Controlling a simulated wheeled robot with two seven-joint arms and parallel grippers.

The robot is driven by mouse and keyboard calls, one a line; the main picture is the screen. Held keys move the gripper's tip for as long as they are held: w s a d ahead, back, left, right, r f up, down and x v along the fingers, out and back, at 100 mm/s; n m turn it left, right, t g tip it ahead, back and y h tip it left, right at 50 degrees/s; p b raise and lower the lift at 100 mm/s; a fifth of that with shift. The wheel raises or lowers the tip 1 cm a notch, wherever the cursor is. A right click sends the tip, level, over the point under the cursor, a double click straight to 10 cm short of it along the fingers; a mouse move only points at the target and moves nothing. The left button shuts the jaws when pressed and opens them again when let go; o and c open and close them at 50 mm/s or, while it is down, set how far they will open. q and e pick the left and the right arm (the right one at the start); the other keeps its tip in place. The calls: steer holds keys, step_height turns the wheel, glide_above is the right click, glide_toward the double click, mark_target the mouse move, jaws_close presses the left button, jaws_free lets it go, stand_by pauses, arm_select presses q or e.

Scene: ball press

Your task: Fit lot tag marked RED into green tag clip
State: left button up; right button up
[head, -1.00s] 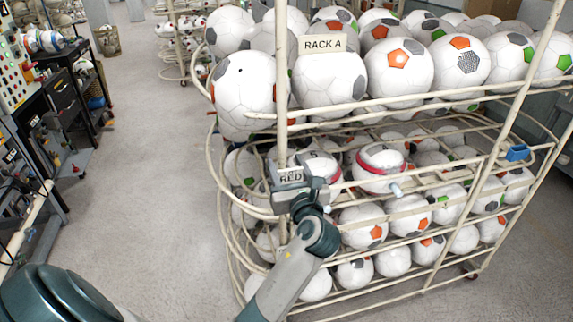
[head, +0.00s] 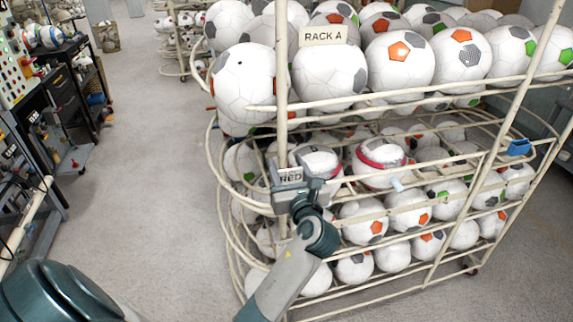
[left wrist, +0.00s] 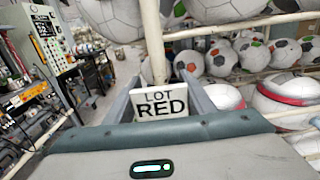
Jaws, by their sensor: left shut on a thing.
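My left gripper (head: 290,182) is shut on the white lot tag (head: 290,177), held up in front of the rack's near upright post. In the left wrist view the tag (left wrist: 160,103) stands upright between the two fingers, with LOT RED facing the camera. The post rises just behind the tag; I cannot tell whether they touch. I cannot make out a green tag clip in either view. My right gripper is not in view.
The wire rack (head: 430,96) holds many soccer balls and carries a RACK A sign (head: 323,35). A blue clip (head: 518,148) sits on its right side. Balls with red bands (head: 380,163) lie behind the gripper. Open floor (head: 150,180) lies left of the rack.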

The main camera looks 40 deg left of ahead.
arm_select(q)
steer(key=shift+f+b, duration=0.4)
steer(key=shift+f, duration=0.6)
steer(key=o, duration=1.1)
steer(key=shift+s+d+p, duration=0.3)
steer(key=shift+d+p, duration=0.05)
steer(key=shift+d, duration=0.05)
steer(key=p+v, duration=0.1)
steer(key=v, duration=0.4)
steer(key=shift+p, duration=0.35)
glide_toward(291, 182)
steer(key=v, duration=0.3)
steer(key=shift+d, duration=0.1)
